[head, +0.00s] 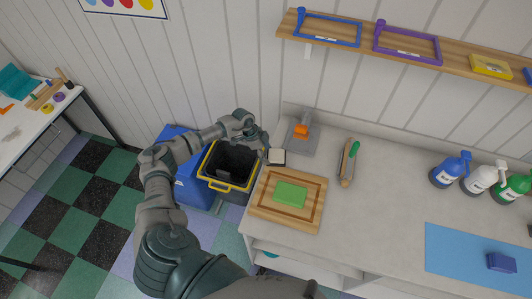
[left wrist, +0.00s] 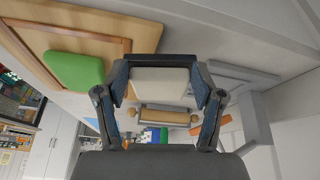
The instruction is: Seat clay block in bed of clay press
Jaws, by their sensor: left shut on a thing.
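The clay block (head: 276,154), a small cream block with a dark edge, is in my left gripper (head: 268,150) above the counter's left end. In the left wrist view the cream block (left wrist: 160,82) is clasped between both fingers of the left gripper (left wrist: 160,88). The clay press (head: 298,143), grey with an orange part, stands on the counter just behind and right of the block. In the left wrist view its grey frame (left wrist: 257,120) is at the right. The block is apart from the press. The press bed cannot be made out clearly. My right gripper is in neither view.
A wooden board (head: 261,205) with a green block (head: 291,194) lies in front. A yellow-rimmed bin (head: 228,185) stands left of the counter. Several bottles (head: 480,178) stand far right. The mid-counter is clear.

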